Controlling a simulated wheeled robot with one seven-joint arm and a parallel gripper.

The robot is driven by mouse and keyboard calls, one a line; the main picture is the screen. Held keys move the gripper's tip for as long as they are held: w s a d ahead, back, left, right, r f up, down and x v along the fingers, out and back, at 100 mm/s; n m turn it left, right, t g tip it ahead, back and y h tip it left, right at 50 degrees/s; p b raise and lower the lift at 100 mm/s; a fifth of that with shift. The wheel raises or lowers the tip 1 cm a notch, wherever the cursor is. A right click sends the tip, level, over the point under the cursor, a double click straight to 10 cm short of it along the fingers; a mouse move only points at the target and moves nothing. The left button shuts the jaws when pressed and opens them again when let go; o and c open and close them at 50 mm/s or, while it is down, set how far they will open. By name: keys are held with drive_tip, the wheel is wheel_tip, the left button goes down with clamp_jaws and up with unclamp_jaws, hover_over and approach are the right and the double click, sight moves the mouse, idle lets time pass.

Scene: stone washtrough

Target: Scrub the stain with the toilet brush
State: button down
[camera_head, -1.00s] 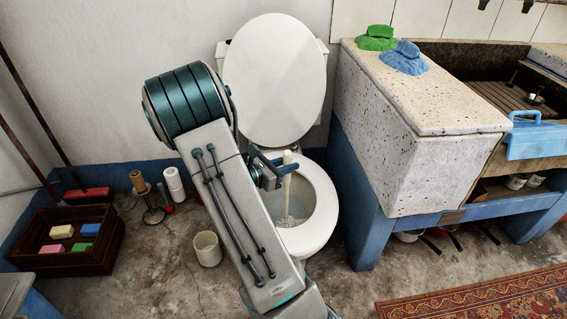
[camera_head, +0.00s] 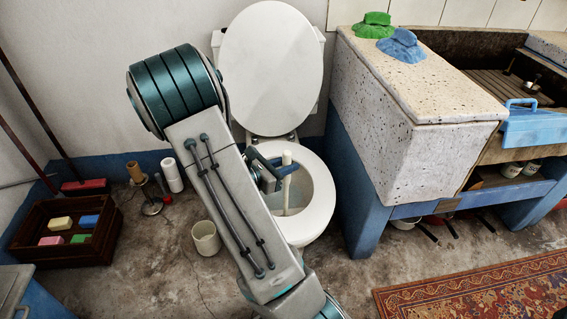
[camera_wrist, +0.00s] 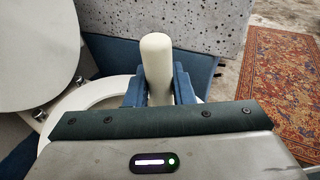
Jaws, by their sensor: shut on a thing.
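The toilet brush (camera_head: 287,165) has a pale, cream handle and points down into the open toilet bowl (camera_head: 318,200). My gripper (camera_head: 285,168) is shut on its handle above the bowl. In the wrist view the handle (camera_wrist: 157,62) stands upright between the two blue fingers of my gripper (camera_wrist: 160,88). The toilet's white lid (camera_head: 270,70) is raised. The brush's lower end is inside the bowl; its bristles are hard to make out. I cannot make out the stain; my gripper and arm hide part of the bowl.
A beige cup-shaped holder (camera_head: 206,238) stands on the floor left of the toilet. The stone washtrough (camera_head: 425,150) stands close on the right. A dark crate (camera_head: 50,248) with several coloured blocks is at left. A patterned rug (camera_head: 480,300) lies at front right.

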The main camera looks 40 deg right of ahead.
drive_tip(key=shift+d, duration=0.1)
drive_tip(key=shift+s+d, duration=0.75)
drive_tip(key=shift+d, duration=0.2)
drive_tip(key=shift+w, duration=0.15)
drive_tip(key=shift+w+d, duration=0.45)
drive_tip(key=shift+w, duration=0.25)
drive_tip(key=shift+w+d, duration=0.45)
drive_tip(key=shift+w, duration=0.3)
drive_tip(key=shift+w+d, duration=0.45)
drive_tip(key=shift+w, duration=0.25)
drive_tip(key=shift+a, duration=0.1)
drive_tip(key=shift+w+a+p, duration=0.45)
drive_tip(key=shift+w+a, duration=0.2)
drive_tip(key=shift+a, duration=0.35)
drive_tip(key=shift+w+a+p, duration=0.45)
drive_tip(key=shift+w+a, duration=0.2)
drive_tip(key=shift+a, duration=0.3)
